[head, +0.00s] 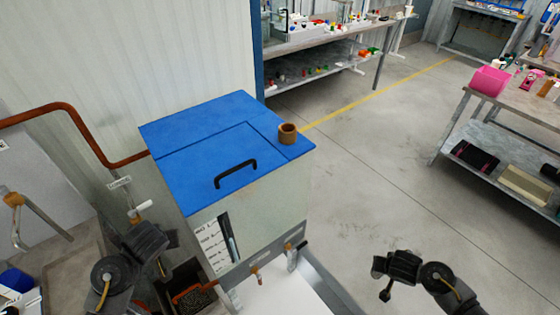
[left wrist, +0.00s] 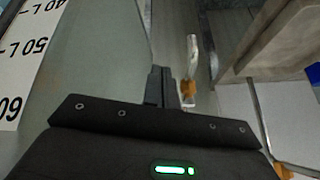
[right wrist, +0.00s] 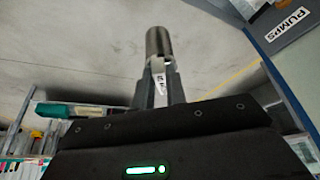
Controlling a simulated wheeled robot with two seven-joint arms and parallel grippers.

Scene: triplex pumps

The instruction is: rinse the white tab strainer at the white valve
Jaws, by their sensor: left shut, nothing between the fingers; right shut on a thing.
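My right gripper (head: 387,288) is shut on the strainer, over the floor to the right of the tank. In the right wrist view the strainer (right wrist: 158,42) is a grey metal cylinder with a marked white tab (right wrist: 158,80) between the fingertips (right wrist: 160,88). In the head view it is small and dark. A valve with a white lever (head: 142,207) and brass-coloured body is left of the tank, under a small label. A pale lever with a brass-coloured fitting (left wrist: 190,62) also shows ahead of my left fingertips (left wrist: 163,85). My left gripper (head: 163,268) is shut and empty, below the valve.
The tank has a blue lid (head: 210,125) with a black handle and a brown ring (head: 288,133) on it. A dark bin (head: 188,285) stands at its foot. An orange-brown pipe (head: 85,130) runs at the left.

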